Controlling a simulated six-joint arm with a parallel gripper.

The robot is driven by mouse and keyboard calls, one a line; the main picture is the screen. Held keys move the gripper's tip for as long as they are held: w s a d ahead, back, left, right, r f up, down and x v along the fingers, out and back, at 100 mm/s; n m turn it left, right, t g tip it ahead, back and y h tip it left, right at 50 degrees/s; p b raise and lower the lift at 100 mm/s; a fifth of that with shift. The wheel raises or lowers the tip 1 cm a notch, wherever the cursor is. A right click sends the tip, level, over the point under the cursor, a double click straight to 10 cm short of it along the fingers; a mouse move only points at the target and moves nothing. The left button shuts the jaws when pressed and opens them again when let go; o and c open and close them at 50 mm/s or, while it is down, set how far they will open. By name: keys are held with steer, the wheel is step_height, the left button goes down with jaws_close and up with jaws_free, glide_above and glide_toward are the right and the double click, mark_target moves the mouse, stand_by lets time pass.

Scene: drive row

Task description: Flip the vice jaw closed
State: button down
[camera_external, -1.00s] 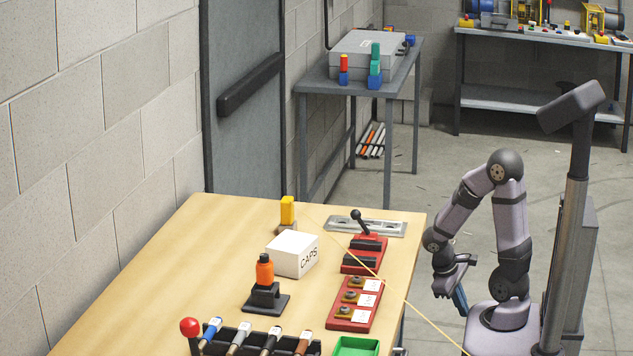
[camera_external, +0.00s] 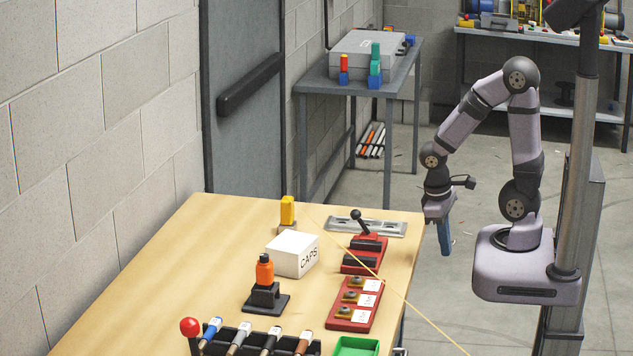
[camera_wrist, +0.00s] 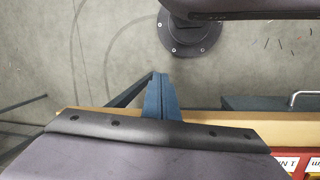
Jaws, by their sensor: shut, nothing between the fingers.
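A red vice (camera_external: 349,265) with dark jaw blocks and a black ball-ended lever (camera_external: 359,219) stands on the wooden table near its right edge. The lever leans up and to the left. Its two dark blocks look slightly apart, but how far is hard to tell. My gripper (camera_external: 444,238) has blue fingers pointing down, beyond the table's right edge, to the right of the vice and not touching it. It is shut and empty. The wrist view shows the blue fingers (camera_wrist: 162,97) together over the floor; the vice is not clearly visible there.
A red plate (camera_external: 337,318) with knobs and white labels lies in front of the vice. A white CAPS box (camera_external: 292,254) stands left of it, and a grey slotted plate (camera_external: 385,228) lies behind. A thin cord (camera_external: 420,314) crosses the view. The left table area is bare.

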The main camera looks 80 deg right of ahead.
mark_target(368, 241)
steer(key=w+a+r+n+t+y+p, duration=0.1)
steer(key=w+a+r+p, duration=0.15)
steer(key=r+p, duration=0.6)
steer(key=w+a+r+p, duration=0.1)
steer(key=a+r+p, duration=0.3)
steer(key=r+p, duration=0.4)
steer(key=w+d+f+m+y+b, duration=0.1)
steer(key=w+d+f+m+b, duration=0.25)
steer(key=d, duration=0.25)
steer(key=w+d+f+m+y+b, duration=0.1)
steer(key=w+d+f+m+b, duration=0.25)
steer(key=w+d+b, duration=0.2)
steer(key=w+d+r+m+t+y+b, duration=0.1)
steer(key=w+d+r+m, duration=0.3)
steer(key=m, duration=0.7)
steer(key=shift+w+d+r+t+y, duration=0.25)
steer(key=shift+w+r+y, duration=0.45)
steer(key=shift+w, duration=0.35)
steer(key=shift+a+f, duration=0.1)
steer(key=shift+f, duration=0.05)
steer(key=p+x, duration=0.2)
steer(key=x, duration=0.7)
steer(key=shift+a+f+p, duration=0.2)
steer(key=shift+f+p, duration=0.1)
steer(key=shift+w+a+f+p, duration=0.1)
steer(key=shift+w+a+p, duration=0.1)
steer(key=shift+a+p, duration=0.65)
steer(key=shift+w+a+f, duration=0.15)
steer(key=shift+a+f, duration=0.05)
steer(key=shift+a, duration=0.85)
